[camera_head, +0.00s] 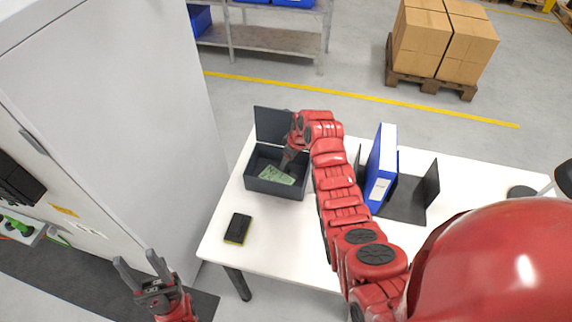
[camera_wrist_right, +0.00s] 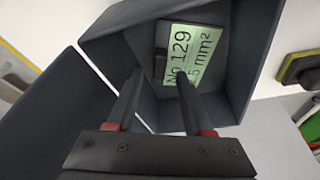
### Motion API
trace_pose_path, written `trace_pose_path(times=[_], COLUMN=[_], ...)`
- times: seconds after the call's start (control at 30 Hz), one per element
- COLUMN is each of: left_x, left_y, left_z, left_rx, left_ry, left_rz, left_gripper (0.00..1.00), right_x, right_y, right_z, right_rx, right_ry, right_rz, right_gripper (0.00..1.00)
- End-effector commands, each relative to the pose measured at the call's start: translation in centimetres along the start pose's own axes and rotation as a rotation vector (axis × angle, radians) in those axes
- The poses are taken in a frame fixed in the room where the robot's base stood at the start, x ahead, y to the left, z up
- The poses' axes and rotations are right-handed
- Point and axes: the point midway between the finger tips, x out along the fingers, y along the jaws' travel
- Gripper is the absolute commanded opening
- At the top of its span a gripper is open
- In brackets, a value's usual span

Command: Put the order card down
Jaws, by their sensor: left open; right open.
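The green order card (camera_head: 277,175) lies in the dark grey open box (camera_head: 272,192) on the white table. In the right wrist view the card (camera_wrist_right: 190,54) reads "No 129" and "5 mm²", tilted against the dark inside of the box (camera_wrist_right: 232,78). My right gripper (camera_wrist_right: 158,80) is open, its fingers reaching into the box, the right fingertip close to the card's lower edge. In the head view my right gripper (camera_head: 289,158) is partly hidden by its own arm. My left gripper (camera_head: 138,263) is open and empty, left of the table.
A black and yellow sponge-like block (camera_head: 238,228) lies on the white table (camera_head: 280,240) in front of the box. A blue binder (camera_head: 381,165) stands in a dark holder (camera_head: 408,200) to the right. A tall light cabinet (camera_head: 110,110) stands left of the table.

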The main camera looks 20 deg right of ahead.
Motion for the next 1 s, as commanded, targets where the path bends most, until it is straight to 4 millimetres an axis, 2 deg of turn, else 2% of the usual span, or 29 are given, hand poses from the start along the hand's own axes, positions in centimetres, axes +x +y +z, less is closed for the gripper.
trace_pose_path(times=[0.3, 0.43, 0.6, 1.0], left_x=[-1.9, -1.2, -1.2, -1.2], left_y=[0.1, 0.1, 0.1, 0.1], left_z=[0.3, 0.2, 0.2, 0.2], left_rx=[0.000, 0.000, 0.000, 0.000], left_ry=[0.000, 0.000, 0.000, 0.000], left_rz=[0.000, 0.000, 0.000, 0.000], left_gripper=[0.50, 0.50, 0.50, 0.50], right_x=[-5.7, -7.8, -8.9, -8.9], right_y=[0.2, 0.1, 0.0, 0.0], right_z=[0.0, 0.0, 0.0, 0.1], right_rx=[0.001, 0.002, 0.002, 0.001], right_ry=[0.005, 0.001, 0.000, -0.001], right_rz=[0.005, 0.001, 0.000, -0.001], right_gripper=[0.51, 0.51, 0.51, 0.51])
